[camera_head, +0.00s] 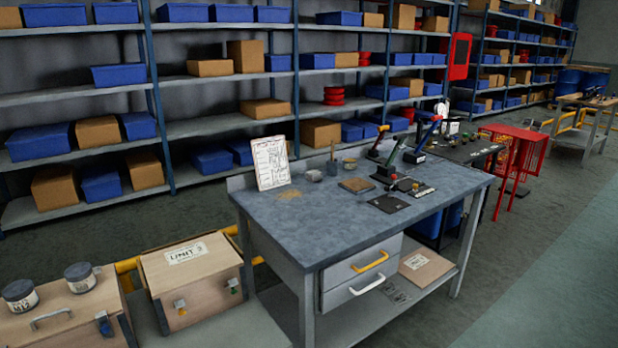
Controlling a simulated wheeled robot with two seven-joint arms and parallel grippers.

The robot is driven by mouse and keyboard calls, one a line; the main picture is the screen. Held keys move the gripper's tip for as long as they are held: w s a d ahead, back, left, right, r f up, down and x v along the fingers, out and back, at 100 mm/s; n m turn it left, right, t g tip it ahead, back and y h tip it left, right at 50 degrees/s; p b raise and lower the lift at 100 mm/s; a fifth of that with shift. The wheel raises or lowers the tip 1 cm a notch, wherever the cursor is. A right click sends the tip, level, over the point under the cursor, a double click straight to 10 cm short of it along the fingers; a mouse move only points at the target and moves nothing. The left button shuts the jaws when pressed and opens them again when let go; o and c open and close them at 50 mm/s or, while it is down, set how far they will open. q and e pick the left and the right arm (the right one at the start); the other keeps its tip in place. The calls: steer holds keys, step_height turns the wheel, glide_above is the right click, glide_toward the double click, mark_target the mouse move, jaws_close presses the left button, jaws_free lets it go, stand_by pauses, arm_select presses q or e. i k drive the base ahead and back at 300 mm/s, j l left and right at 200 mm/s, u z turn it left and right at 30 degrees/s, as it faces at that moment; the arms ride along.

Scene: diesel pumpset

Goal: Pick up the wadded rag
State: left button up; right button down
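I cannot pick out a wadded rag with certainty. On the grey workbench (290,235) a small pale grey lump (313,175) lies right of an upright white sheet (270,162); it is too small to tell whether it is cloth. A flat tan patch (289,194) lies in front of the sheet. A brown square piece (356,185) lies further right. Neither of my grippers is in view.
Tools with red and blue handles (421,138) stand at the bench's back right, near a dark mat (388,204). Wooden crates (190,265) stand at the lower left. Shelves line the back. The floor at right (540,260) is clear.

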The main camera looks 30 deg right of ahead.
mark_target(314, 175)
steer(key=l, duration=0.55)
steer(key=k+l+u, duration=0.15)
steer(key=l, duration=0.9)
steer(key=k+l+u, duration=0.15)
steer(key=l, duration=0.9)
steer(key=k+l+u, duration=0.1)
steer(key=l, duration=0.4)
steer(key=k+l+u, duration=0.1)
steer(key=l, duration=0.45)
steer(key=k+l, duration=0.2)
steer(key=l, duration=0.3)
steer(key=u, duration=0.05)
